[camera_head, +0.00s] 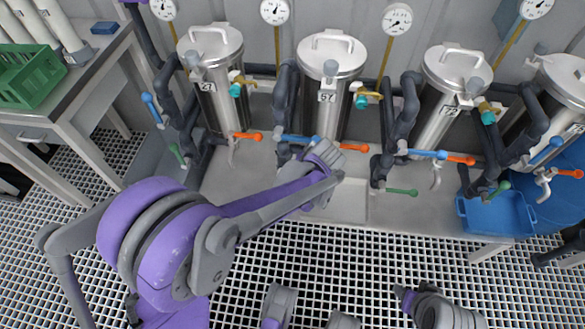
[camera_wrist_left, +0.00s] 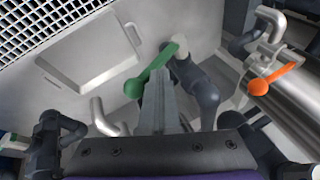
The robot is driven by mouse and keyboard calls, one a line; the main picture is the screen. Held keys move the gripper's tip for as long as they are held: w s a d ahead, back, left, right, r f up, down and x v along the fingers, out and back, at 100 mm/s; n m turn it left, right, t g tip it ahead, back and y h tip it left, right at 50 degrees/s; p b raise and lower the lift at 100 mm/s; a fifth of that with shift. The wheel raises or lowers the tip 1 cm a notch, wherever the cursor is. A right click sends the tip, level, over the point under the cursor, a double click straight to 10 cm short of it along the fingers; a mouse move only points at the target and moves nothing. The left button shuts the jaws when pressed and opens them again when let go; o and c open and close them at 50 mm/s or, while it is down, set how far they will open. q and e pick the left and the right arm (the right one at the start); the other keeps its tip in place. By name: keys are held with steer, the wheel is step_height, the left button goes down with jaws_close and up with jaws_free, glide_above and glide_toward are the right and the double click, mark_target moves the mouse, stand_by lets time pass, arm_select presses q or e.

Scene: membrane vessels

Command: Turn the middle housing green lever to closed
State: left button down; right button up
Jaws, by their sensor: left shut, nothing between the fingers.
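Several steel housings stand in a row in the head view; the label on the second from the left (camera_head: 328,85) is hard to read. Its blue lever (camera_head: 300,139) and orange lever (camera_head: 354,147) show, but my left wrist hides its lower valve. In the left wrist view a green lever (camera_wrist_left: 152,70) slants from its grey valve down to a round knob. My left gripper (camera_wrist_left: 160,75) is shut and empty, its fingertips beside and overlapping this lever; I cannot tell whether they touch. The fingers are hidden in the head view.
An orange lever (camera_wrist_left: 270,79) and steel pipe lie to the right in the left wrist view. Another green lever (camera_head: 402,191) stands right of my wrist. Dark pipes flank each housing. A blue tub (camera_head: 497,215) is at the right, a table with a green crate (camera_head: 35,73) at the left.

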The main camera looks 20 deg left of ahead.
arm_select(q)
steer(key=f+y, duration=0.1)
steer(key=d+f+y+b, duration=0.2)
steer(key=shift+w+f+m+g+y, duration=0.1)
steer(key=shift+w+m+g+y, duration=0.2)
steer(key=shift+m+y, duration=0.1)
steer(key=shift+d+f, duration=0.15)
arm_select(e)
step_height(320, 180, down, 4)
steer(key=shift+w+r, duration=0.15)
steer(key=shift+r, duration=0.1)
arm_select(q)
steer(key=shift+s+f+b, duration=0.15)
steer(key=shift+b, duration=0.15)
step_height(320, 180, up, 4)
steer(key=p, duration=0.3)
steer(key=shift+r, duration=0.2)
steer(key=s+d+r+p, duration=0.1)
steer(key=d+r, duration=0.3)
steer(key=d, duration=0.4)
steer(key=shift+s+d+r+p, duration=0.3)
steer(key=shift+r, duration=0.1)
arm_select(e)
steer(key=r, duration=0.1)
steer(key=d+r, duration=0.1)
steer(key=r, duration=0.1)
steer(key=s+r, duration=0.1)
steer(key=r, duration=0.1)
steer(key=shift+d+r, duration=0.2)
